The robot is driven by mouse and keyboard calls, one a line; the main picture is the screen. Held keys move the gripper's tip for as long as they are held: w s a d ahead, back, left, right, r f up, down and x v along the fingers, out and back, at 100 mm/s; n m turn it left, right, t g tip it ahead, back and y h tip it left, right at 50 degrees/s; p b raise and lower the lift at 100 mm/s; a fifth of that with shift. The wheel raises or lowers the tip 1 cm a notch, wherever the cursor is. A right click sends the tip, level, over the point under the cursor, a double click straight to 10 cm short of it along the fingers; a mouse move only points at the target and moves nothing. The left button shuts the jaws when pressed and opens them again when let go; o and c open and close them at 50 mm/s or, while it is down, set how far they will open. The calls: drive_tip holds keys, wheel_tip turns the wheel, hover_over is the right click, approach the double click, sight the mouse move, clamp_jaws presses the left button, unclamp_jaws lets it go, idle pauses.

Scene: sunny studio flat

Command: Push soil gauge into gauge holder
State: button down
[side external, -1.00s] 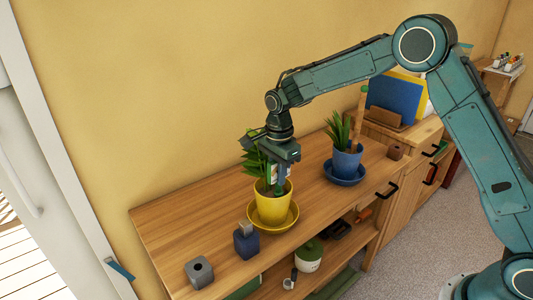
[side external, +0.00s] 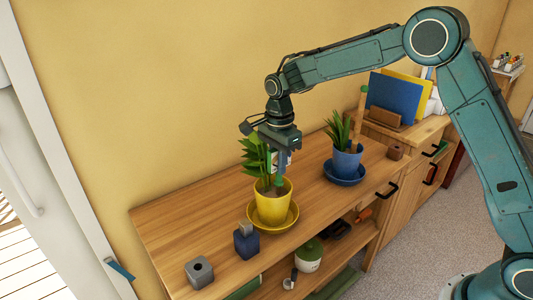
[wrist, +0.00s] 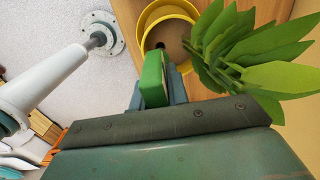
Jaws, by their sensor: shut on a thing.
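My gripper (side external: 281,172) is above the yellow pot (side external: 272,207), shut on the green soil gauge (wrist: 153,78). In the side external view, a little green of the gauge (side external: 280,181) shows below the jaws, near the pot's rim; whether its lower end touches the soil is hidden. In the wrist view, the yellow pot's rim (wrist: 144,28) and brown soil with a small dark spot lie beyond the gauge. A grey block with a round hole (side external: 199,272), which looks like the gauge holder, stands at the sideboard's front left, apart from my gripper.
Plant leaves (side external: 254,158) stand close to my gripper. The yellow pot sits in a yellow saucer (side external: 291,222). A dark blue bottle (side external: 246,242) stands between the pot and the grey block. A blue pot (side external: 347,163) is to the right. The wooden top (side external: 180,227) is clear at left.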

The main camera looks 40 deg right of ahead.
drive_tip(key=shift+r, duration=0.7)
drive_tip(key=shift+r, duration=0.1)
drive_tip(key=shift+r, duration=0.55)
wheel_tip(320, 180, up, 4)
drive_tip(key=shift+f, duration=0.2)
drive_tip(key=s+a, duration=0.3)
drive_tip(key=a, duration=2.4)
drive_tip(key=shift+w+f, duration=0.1)
drive_tip(key=shift+f, duration=2.5)
drive_tip(key=shift+f, duration=0.35)
